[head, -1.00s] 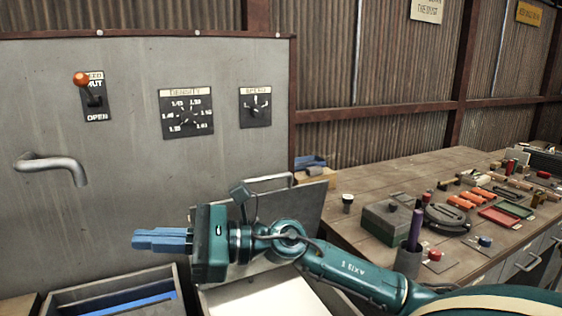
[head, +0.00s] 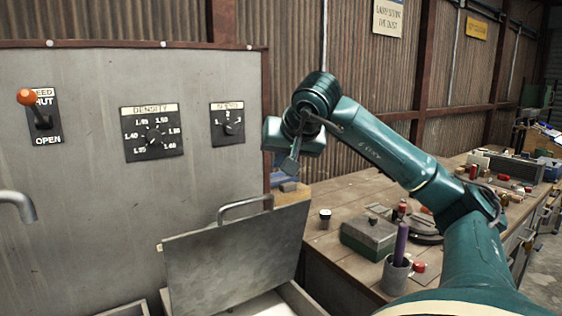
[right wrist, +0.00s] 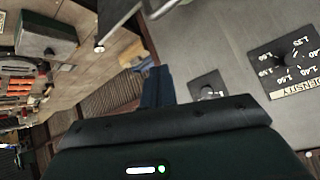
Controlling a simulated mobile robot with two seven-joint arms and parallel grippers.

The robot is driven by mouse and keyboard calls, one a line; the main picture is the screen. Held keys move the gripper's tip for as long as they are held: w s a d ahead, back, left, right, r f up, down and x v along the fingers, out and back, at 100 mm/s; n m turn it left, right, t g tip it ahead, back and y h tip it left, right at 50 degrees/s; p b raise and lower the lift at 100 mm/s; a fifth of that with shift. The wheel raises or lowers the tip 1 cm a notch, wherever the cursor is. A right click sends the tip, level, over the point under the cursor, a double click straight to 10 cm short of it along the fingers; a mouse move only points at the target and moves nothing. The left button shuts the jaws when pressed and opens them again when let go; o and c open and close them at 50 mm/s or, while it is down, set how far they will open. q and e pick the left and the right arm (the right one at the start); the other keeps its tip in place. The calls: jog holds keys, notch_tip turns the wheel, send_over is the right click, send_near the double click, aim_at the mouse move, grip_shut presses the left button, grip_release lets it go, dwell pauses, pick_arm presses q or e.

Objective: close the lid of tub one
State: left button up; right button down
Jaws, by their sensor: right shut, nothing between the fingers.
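A flat grey metal lid (head: 235,262) with a bar handle (head: 245,207) on its upper edge stands raised and tilted over a tub (head: 300,300) with a pale inside, low in the head view. No number shows on this tub. My right gripper (right wrist: 157,88) has its blue fingers together and empty in the right wrist view. In the head view its hand is above and right of the lid handle, apart from it, and its fingers are hard to make out. My left gripper is not in view.
A grey panel (head: 90,200) with an orange-knobbed lever (head: 35,105) and dials stands behind on the left. A wooden bench (head: 335,245) at right carries a green box (head: 368,236), a cup with a purple rod (head: 398,270) and small parts. Another tub's edge (head: 125,308) shows lower left.

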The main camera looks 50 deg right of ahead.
send_over(275, 209)
jog(key=w+d, duration=0.2)
notch_tip(275, 209, down, 4)
jog(key=shift+s+a+f+b, duration=0.65)
jog(key=shift+s+a+f, duration=0.3)
jog(key=shift+s+a, duration=0.1)
jog(key=shift+s+a+f, duration=0.15)
jog(key=shift+s+a, duration=0.05)
jog(key=shift+a, duration=0.1)
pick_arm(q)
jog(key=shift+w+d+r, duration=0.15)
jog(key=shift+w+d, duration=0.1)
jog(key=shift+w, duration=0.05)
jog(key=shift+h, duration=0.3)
